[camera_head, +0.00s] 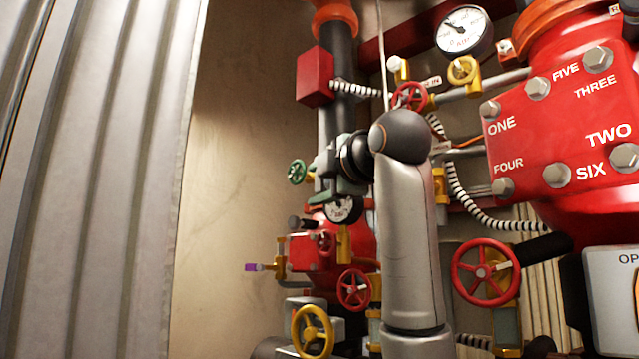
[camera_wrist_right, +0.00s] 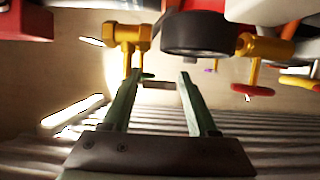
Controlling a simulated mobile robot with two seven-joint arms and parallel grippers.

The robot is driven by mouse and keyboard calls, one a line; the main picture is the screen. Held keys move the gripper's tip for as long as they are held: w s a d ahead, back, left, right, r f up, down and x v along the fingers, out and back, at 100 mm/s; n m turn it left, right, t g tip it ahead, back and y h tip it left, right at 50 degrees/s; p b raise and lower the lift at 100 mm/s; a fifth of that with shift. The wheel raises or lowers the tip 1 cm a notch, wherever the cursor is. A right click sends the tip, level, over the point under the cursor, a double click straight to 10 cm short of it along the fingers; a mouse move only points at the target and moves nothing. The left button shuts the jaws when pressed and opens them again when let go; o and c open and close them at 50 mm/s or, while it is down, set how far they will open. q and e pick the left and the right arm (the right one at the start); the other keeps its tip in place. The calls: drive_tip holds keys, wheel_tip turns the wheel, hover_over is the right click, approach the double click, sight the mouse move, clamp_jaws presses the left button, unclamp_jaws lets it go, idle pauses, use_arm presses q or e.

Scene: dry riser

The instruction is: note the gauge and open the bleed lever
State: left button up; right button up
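A round white gauge (camera_head: 465,30) with a dark needle sits at the top right in the head view; its numbers are too small to read. A second gauge (camera_head: 343,208) is lower, just below my right gripper and partly covered. A small purple-ended lever (camera_head: 252,267) sticks out left from yellow fittings at the lower left of the pipework; I cannot tell if it is the bleed lever. My right gripper (camera_head: 326,168) is in front of the vertical pipe. In the wrist view its two fingers (camera_wrist_right: 158,74) stand apart with nothing held between them. My left gripper is out of view.
Red handwheels (camera_head: 486,272) and a yellow one (camera_head: 313,331) stick out around my arm. A red plate (camera_head: 560,125) with numbered bolts is at right. Left of the pipes is bare wall (camera_head: 230,150).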

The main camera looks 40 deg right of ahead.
drive_tip(key=shift+o, duration=1.1)
drive_tip(key=shift+s, duration=0.15)
drive_tip(key=b+v, duration=0.3)
drive_tip(key=v, duration=0.9)
drive_tip(key=shift+b, duration=0.3)
drive_tip(key=shift+s+r, duration=0.1)
